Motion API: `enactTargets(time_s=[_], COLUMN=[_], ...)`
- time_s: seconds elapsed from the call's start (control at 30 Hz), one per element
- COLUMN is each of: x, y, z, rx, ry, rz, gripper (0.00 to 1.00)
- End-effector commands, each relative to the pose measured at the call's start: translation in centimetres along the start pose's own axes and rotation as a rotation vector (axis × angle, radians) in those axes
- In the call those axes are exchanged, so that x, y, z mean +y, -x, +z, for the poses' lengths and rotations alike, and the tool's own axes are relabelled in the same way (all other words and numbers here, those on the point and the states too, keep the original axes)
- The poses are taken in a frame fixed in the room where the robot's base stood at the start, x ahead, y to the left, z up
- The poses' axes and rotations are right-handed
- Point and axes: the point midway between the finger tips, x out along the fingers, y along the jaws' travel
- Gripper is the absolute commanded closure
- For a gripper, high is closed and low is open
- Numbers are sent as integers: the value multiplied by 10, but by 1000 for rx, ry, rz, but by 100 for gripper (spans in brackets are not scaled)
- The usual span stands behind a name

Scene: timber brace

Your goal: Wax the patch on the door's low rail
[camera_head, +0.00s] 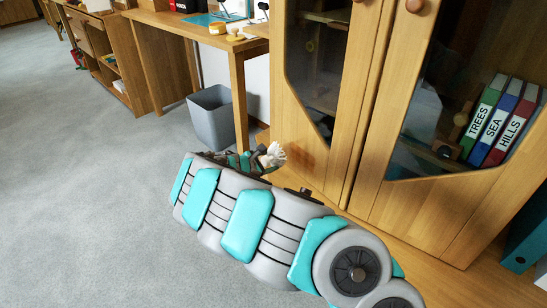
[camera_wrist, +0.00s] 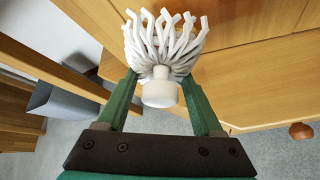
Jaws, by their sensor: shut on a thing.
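My gripper (camera_wrist: 162,95) is shut on a white mop-like applicator (camera_wrist: 161,50) with a round white stub and many splayed strands. Its green fingers stand on either side of the stub. In the head view the applicator (camera_head: 272,155) shows at the end of my arm, in front of the lower part of the wooden cabinet's left door (camera_head: 310,155). In the wrist view pale wood (camera_wrist: 250,75) lies behind the strands. I cannot tell whether they touch it. I cannot make out the patch; the strands or my arm may hide it.
A grey bin (camera_head: 212,118) stands left of the cabinet, beneath a wooden desk (camera_head: 185,30). Binders (camera_head: 492,120) stand behind the right door's glass. Carpet at left is clear.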

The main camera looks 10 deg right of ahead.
Motion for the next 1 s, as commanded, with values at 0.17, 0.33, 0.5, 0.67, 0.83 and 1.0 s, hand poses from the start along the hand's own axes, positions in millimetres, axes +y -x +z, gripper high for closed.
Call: enactTargets(time_s=[0.17, 0.33, 0.5, 0.67, 0.83, 1.0], x=[0, 0, 1, 1, 1, 0], y=[3, 3, 7, 19, 28, 28], z=[-2, -2, -4, -12, -18, -18], rx=[0, 1, 1, 2, 2, 2], ry=[0, 0, 1, 1, 1, 0], rz=[1, 1, 1, 2, 1, 1], gripper=[84, 84, 84, 84, 84, 84])
